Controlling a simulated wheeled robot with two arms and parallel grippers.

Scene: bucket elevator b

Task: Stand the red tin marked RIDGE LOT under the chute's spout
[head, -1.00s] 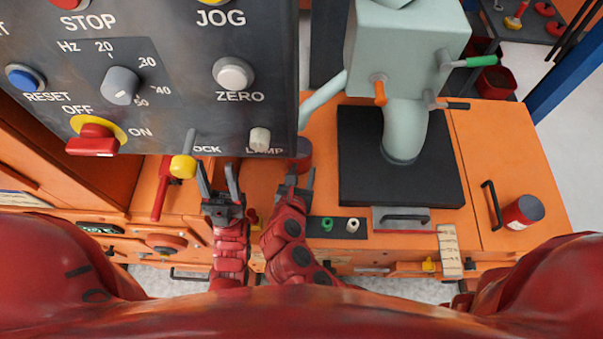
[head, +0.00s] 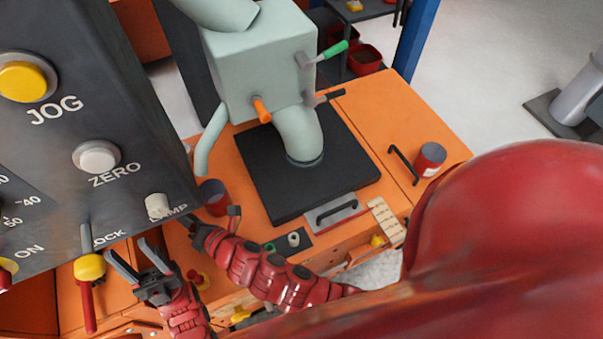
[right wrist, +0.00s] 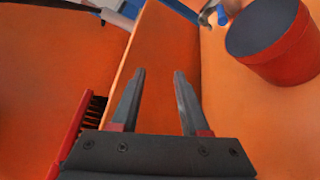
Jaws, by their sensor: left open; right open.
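One red tin (head: 213,200) with a dark top stands on the orange deck beside the control panel, partly hidden. A second red tin (head: 430,160) with a pale label stands at the deck's right side. I cannot read a marking on either. The chute's spout (head: 300,140) comes down over the black plate (head: 345,170). My right gripper (head: 215,222) is open, just in front of the first tin. In the right wrist view a red tin (right wrist: 285,65) is at the upper right, outside the open fingers (right wrist: 158,85). My left gripper (head: 137,260) is open and empty below the panel.
The control panel (head: 90,130) overhangs the left side. Orange (head: 261,110) and green (head: 333,50) handles stick out of the chute box. A small dark tray (head: 290,245) and a metal plate with a handle (head: 335,213) lie in front.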

